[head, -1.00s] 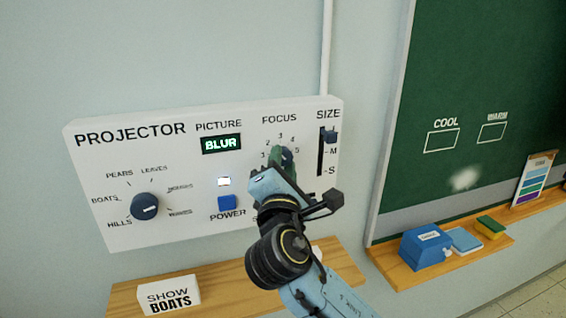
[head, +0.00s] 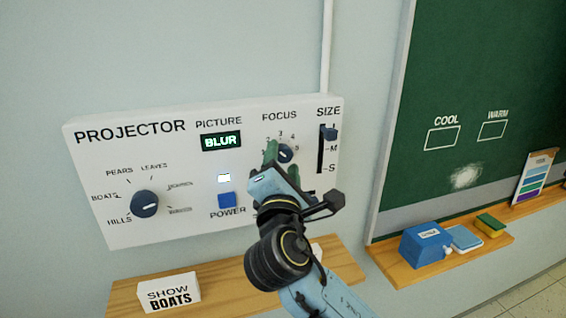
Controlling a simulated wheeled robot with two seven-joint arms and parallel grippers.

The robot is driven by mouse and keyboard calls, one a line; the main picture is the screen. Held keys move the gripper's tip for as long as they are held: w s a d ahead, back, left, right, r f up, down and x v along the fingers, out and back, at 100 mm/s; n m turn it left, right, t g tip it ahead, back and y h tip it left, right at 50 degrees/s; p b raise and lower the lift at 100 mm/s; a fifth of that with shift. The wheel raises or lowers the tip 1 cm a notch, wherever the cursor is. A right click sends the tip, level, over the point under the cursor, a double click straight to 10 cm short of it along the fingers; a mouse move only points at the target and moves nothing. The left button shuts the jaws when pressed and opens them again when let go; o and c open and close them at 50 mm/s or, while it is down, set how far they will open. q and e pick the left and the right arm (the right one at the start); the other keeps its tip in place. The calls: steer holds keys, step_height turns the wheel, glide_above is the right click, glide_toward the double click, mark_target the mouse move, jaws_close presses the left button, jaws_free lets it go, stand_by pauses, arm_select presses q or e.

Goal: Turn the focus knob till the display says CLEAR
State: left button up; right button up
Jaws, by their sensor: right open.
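The white projector panel (head: 100,235) is on the wall. Its picture display (head: 221,141) reads BLUR in lit letters. The dark blue focus knob (head: 286,153) sits under the word FOCUS, with a number scale around it; its lower numbers are hidden by my gripper. My right gripper (head: 281,160) has its green fingers apart, at the knob's left and lower side. Nothing is held between them. I cannot tell whether a finger touches the knob. My left gripper is not in view.
A power button (head: 227,201) and size slider (head: 329,133) flank the focus knob. A SHOW BOATS card (head: 169,293) stands on the wooden shelf (head: 225,280) below.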

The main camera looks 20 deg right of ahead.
steer(key=b+v, duration=0.2)
steer(key=v, duration=1)
steer(key=shift+s, duration=0.4)
steer(key=shift+f, duration=0.1)
